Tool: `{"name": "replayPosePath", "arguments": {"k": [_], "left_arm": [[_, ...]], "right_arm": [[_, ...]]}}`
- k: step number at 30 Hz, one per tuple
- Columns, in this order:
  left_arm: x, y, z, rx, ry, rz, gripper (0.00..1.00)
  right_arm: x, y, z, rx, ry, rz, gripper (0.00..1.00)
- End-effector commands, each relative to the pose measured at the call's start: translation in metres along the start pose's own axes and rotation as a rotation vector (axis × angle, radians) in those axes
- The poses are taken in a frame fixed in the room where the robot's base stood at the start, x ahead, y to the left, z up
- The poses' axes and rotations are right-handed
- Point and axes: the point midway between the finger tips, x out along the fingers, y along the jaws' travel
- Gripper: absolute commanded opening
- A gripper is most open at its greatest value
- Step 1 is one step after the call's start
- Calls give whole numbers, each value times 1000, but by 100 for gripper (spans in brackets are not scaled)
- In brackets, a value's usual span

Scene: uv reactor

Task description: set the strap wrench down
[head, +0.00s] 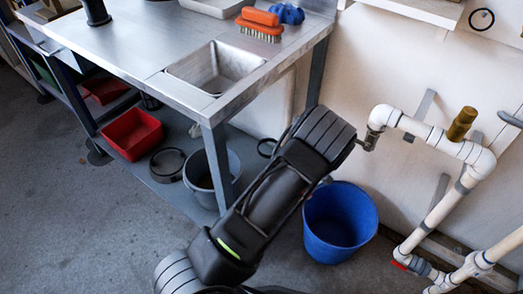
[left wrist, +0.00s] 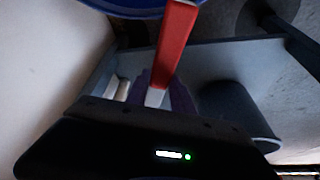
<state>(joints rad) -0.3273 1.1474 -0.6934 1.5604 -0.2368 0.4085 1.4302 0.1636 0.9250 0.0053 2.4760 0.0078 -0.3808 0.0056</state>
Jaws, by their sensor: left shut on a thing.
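In the left wrist view, my left gripper (left wrist: 164,97) is shut on the red handle of the strap wrench (left wrist: 175,45). The handle points away from the jaws, towards the rim of a blue bucket (left wrist: 130,7) at the top of that view. The wrench's strap cannot be made out. In the head view, my black arm reaches up from the bottom and hides the left gripper and the wrench. The blue bucket (head: 340,225) stands on the floor just right of the arm. My right gripper is in neither view.
A steel bench (head: 130,50) with a sink (head: 215,68) stands at the left. Its lower shelf (head: 150,178) holds a red bin (head: 132,134), a black ring (head: 167,164) and a grey bucket (head: 205,180). White pipes (head: 440,210) with a brass fitting (head: 462,123) stand at the right.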

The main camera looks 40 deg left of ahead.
Motion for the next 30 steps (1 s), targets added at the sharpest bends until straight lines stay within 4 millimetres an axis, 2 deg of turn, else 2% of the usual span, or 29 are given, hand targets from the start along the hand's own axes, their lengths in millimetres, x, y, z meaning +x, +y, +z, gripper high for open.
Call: {"name": "replayPosePath", "arguments": {"k": [9, 14, 30], "left_arm": [[1, 0, -2, -1, 1, 0, 0], [9, 0, -17, -3, 1, -1, 0], [63, 0, -143, -5, 3, 1, 0]], "right_arm": [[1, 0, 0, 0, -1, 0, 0], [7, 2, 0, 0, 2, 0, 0], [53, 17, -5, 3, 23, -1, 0]]}}
